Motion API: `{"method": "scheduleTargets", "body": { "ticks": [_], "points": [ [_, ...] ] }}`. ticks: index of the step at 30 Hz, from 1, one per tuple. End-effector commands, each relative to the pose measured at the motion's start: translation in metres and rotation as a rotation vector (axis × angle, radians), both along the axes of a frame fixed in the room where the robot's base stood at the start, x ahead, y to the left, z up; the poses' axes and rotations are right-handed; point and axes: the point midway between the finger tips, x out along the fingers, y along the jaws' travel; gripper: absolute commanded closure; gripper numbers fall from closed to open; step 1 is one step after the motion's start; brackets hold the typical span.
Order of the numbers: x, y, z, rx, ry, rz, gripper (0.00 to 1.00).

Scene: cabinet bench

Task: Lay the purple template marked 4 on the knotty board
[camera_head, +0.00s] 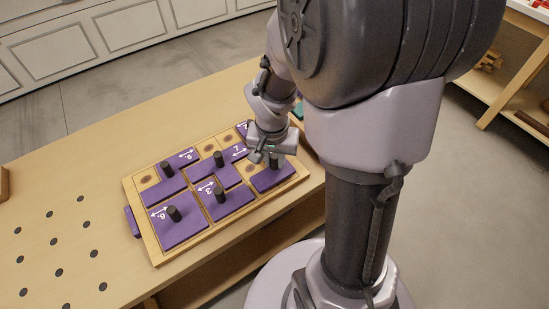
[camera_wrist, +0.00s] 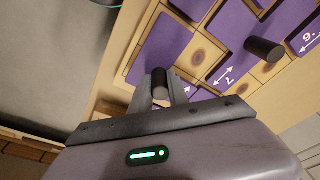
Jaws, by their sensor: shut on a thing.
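The knotty board (camera_head: 156,250) lies on the bench, with brown knots showing between purple templates. My gripper (camera_head: 275,157) is at the board's right end, shut on the dark knob of a purple template (camera_head: 268,181). The wrist view shows this template (camera_wrist: 163,48) beyond the fingers (camera_wrist: 160,88), with the knob (camera_wrist: 160,77) between them. It is on or just over the board; I cannot tell whether it touches. Its number is hidden, so I cannot read whether it is 4.
Another template (camera_head: 242,127) is partly hidden behind my arm. The bench left of the board has rows of dark holes (camera_head: 54,241).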

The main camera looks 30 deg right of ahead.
Motion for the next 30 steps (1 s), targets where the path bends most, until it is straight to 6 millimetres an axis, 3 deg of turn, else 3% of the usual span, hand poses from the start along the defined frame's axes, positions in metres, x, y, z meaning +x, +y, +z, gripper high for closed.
{"method": "scheduleTargets", "body": {
  "ticks": [30],
  "points": [
    [0.0, 0.0, -0.011, 0.0, 0.0, 0.0, 1.0]
  ]
}}
